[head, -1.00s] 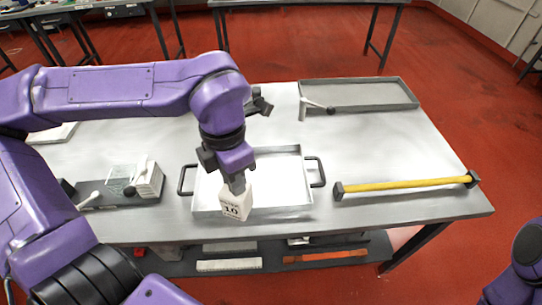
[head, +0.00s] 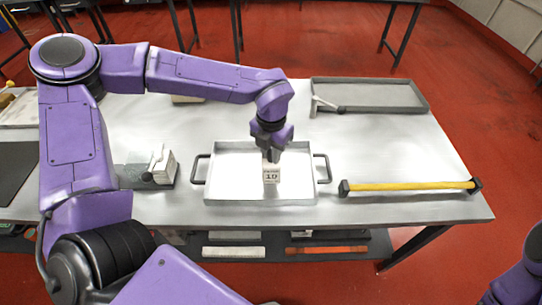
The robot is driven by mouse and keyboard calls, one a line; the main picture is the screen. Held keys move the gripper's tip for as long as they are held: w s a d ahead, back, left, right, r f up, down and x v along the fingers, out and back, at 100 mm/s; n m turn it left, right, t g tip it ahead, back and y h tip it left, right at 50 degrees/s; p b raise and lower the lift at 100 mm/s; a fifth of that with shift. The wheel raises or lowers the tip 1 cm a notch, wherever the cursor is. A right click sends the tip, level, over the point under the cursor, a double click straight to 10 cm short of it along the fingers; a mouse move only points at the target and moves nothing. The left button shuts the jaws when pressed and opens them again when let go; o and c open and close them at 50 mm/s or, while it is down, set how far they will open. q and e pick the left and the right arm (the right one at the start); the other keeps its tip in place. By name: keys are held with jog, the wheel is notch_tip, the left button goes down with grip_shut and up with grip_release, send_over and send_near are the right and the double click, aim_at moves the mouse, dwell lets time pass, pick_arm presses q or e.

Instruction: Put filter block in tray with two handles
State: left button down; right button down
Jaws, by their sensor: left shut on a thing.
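The filter block (head: 271,174) is a small white block with dark print reading 10. The tray with two handles (head: 228,191) is white and shallow, with a dark handle on its left and right sides, near the middle of the table. My left gripper (head: 272,157) points down over the tray and is shut on the top of the filter block. The block is within the tray's outline; I cannot tell whether it touches the tray floor. Only a purple part of my right arm shows at the lower right; its gripper is out of view.
A yellow bar with black ends (head: 410,186) lies right of the tray. A grey empty tray (head: 372,96) with a white-handled tool (head: 328,104) at its left end is at the back right. A pale block stack (head: 160,166) stands left of the tray.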

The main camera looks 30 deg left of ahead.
pick_arm(q)
jog(key=f, duration=0.3)
jog(key=shift+w, duration=0.2)
jog(key=shift+s, duration=0.2)
jog(key=c, duration=1)
grip_release()
jog(key=shift+w+f, duration=0.1)
jog(key=shift+f, duration=0.05)
notch_tip(320, 180, up, 12)
jog(key=shift+r+b, duration=0.25)
jog(key=shift+b, duration=0.2)
